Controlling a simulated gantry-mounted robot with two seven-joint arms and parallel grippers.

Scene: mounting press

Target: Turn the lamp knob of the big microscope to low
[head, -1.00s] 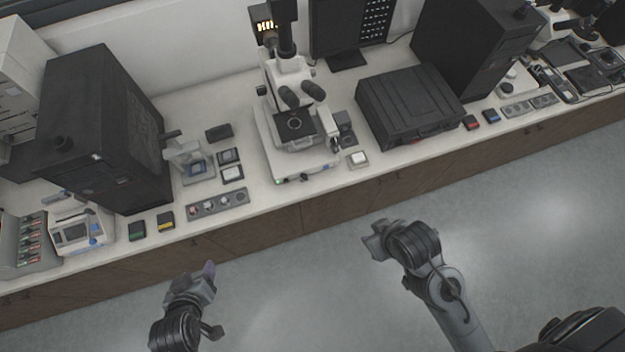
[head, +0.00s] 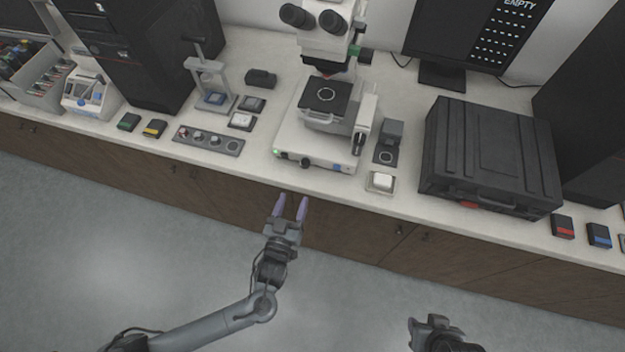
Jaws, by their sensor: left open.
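The big microscope (head: 325,100) stands on the white bench in the upper middle of the head view, its dark stage facing me. On the front face of its white base a small green light (head: 277,152) shows at the left. A dark round knob (head: 306,163) sits on that face, right of the light. Its setting is too small to read. My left gripper (head: 291,205) is open and empty, its two purple-tipped fingers pointing at the bench front, below and apart from the knob. My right gripper (head: 432,328) is at the bottom edge, partly cut off, its fingers unclear.
A black case (head: 490,155) stands right of the microscope. A small white-topped box (head: 380,182) lies near the bench edge. A grey strip with several round wells (head: 208,140) lies to the left. The floor before the bench is clear.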

